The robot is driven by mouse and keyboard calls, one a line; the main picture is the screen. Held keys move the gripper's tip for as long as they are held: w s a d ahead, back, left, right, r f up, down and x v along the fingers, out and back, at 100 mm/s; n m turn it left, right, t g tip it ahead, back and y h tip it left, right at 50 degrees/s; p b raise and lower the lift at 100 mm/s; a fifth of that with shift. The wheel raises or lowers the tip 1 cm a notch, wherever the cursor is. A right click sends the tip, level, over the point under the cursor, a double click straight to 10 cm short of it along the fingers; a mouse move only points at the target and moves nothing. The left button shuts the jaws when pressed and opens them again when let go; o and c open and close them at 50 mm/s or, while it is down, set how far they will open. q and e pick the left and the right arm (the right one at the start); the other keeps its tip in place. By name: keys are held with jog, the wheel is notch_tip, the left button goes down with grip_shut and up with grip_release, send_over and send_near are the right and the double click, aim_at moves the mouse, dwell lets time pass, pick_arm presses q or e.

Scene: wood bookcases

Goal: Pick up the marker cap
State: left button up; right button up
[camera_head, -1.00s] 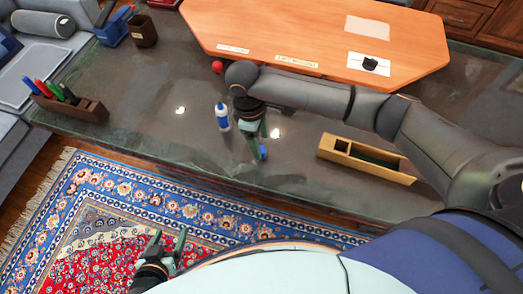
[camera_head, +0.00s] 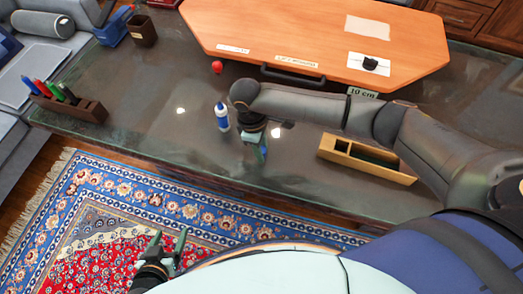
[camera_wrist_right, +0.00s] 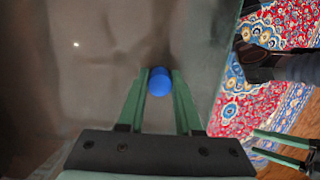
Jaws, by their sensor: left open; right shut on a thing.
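The marker cap is a small blue cylinder (camera_wrist_right: 160,82) between the fingertips of my right gripper in the right wrist view. The gripper (camera_wrist_right: 158,84) is shut on it, with a finger against each side. In the head view my right gripper (camera_head: 256,153) points down at the dark tabletop, and its fingers mostly hide the cap. I cannot tell whether the cap still touches the table. My left gripper (camera_head: 170,243) is open and empty over the rug, in front of the table.
A white and blue bottle (camera_head: 222,117) stands just left of my right gripper. A wooden box (camera_head: 367,160) lies to the right. A pen holder (camera_head: 72,108) is at the left. An orange board (camera_head: 320,45) with a handle lies behind, near a small red ball (camera_head: 216,67).

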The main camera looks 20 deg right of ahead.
grip_shut()
jog(key=shift+r, duration=0.15)
